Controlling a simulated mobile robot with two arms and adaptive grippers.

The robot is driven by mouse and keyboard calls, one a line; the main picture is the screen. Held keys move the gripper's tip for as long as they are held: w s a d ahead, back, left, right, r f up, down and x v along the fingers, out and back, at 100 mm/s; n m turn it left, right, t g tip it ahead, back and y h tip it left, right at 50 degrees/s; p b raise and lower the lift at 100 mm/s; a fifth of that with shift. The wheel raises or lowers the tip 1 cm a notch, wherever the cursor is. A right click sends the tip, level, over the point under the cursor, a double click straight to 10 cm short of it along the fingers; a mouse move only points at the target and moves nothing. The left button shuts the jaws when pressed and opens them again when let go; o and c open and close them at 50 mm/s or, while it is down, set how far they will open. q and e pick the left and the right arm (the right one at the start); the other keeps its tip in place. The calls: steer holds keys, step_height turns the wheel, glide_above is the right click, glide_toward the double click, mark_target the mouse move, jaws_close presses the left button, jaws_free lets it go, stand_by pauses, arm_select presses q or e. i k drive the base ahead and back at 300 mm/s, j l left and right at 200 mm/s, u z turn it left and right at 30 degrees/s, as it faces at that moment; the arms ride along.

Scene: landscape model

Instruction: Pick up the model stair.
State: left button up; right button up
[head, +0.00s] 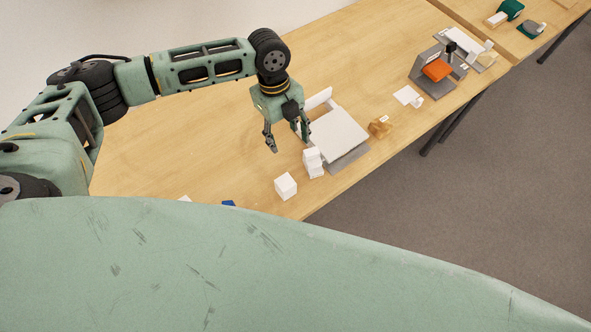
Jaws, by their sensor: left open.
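A small tan, wood-coloured piece (380,127) with an uneven outline sits near the table's front edge, right of a white board. It may be the model stair, but it is too small to be sure. A white stepped-looking block (313,162) and a white cube (285,186) stand closer to me. My left gripper (287,140) points down, open with its fingers apart and empty. It is above the table, left of the white board and of the tan piece. My right gripper is not in view.
The white board (338,134) lies on a grey base beside my left gripper. An orange-topped device (437,70) and a white card (407,95) are farther right. A second table (520,38) stands beyond.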

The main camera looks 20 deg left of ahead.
mark_target(313, 163)
steer(key=k, duration=1.5)
